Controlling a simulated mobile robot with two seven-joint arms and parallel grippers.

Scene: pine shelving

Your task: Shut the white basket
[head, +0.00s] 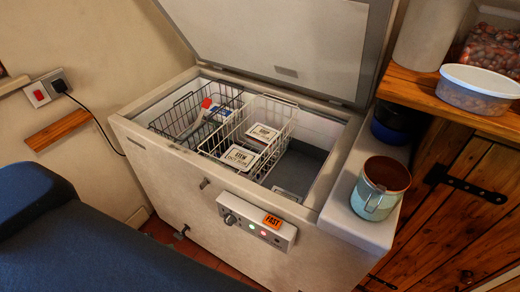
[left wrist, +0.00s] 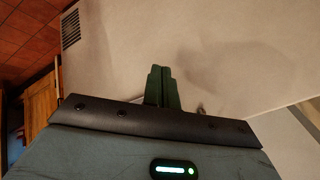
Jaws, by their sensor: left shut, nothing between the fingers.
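The white wire basket (head: 211,150) hangs inside an open chest freezer, to the right of a dark wire basket (head: 158,121). It is an open-topped basket with no lid of its own in sight, and it holds white labelled packs (head: 240,157). The freezer (head: 160,160) is off-white, and its lid (head: 285,45) stands raised at the back. In the left wrist view my left gripper (left wrist: 161,72) has its green fingers together and empty, in front of a plain pale surface. I cannot make out its fingers in the head view. My right gripper is in neither view.
A teal mug (head: 375,200) stands on the pale ledge at the freezer's right, with a dark blue container (head: 392,125) behind it. A lidded tub (head: 475,92) sits on the wooden shelf. A cable runs from the wall socket (head: 58,84) behind the freezer.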

